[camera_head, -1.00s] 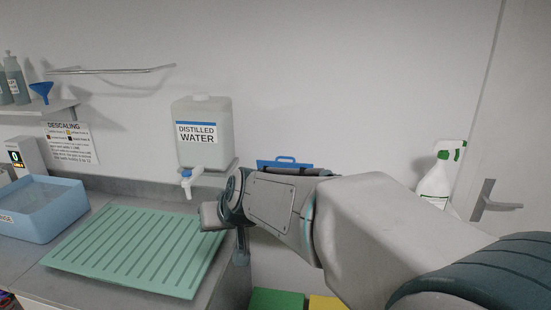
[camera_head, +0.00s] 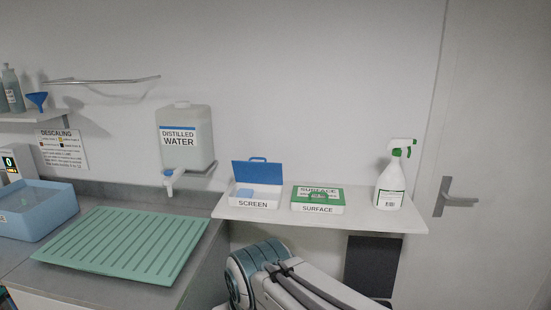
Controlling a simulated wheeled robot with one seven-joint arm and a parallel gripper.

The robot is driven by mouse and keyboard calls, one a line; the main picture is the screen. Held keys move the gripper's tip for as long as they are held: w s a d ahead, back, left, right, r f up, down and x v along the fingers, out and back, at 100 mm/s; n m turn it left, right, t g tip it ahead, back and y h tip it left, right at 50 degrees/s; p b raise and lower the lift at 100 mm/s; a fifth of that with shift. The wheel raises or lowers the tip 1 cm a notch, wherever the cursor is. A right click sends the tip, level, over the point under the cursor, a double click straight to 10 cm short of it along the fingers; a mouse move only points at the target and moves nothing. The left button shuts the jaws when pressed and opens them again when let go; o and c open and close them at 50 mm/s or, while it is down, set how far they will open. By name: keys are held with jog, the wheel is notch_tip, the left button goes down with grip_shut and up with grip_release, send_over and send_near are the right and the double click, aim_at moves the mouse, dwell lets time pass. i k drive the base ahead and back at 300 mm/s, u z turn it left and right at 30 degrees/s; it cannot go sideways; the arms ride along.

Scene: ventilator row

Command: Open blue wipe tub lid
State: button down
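The blue wipe tub (camera_head: 253,203) is a white box labelled SCREEN at the left part of a white wall shelf. Its blue lid (camera_head: 257,172) stands up at the back of the tub, hinged open, with its handle on top. A light blue wipe (camera_head: 245,192) shows inside at the left. My arm is low in front of the shelf, at the bottom middle, apart from the tub. I cannot make out my gripper's fingers in this view.
A second tub (camera_head: 317,208) labelled SURFACE, with its green lid (camera_head: 318,195) shut, stands to the right on the shelf (camera_head: 388,219). A spray bottle (camera_head: 391,187) stands further right. A water container (camera_head: 185,150) and a green ribbed mat (camera_head: 125,245) are at left.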

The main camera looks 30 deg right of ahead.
aim_at(249, 171)
jog(key=z, duration=1.3)
jog(key=i, duration=0.45)
jog(key=u, duration=0.8)
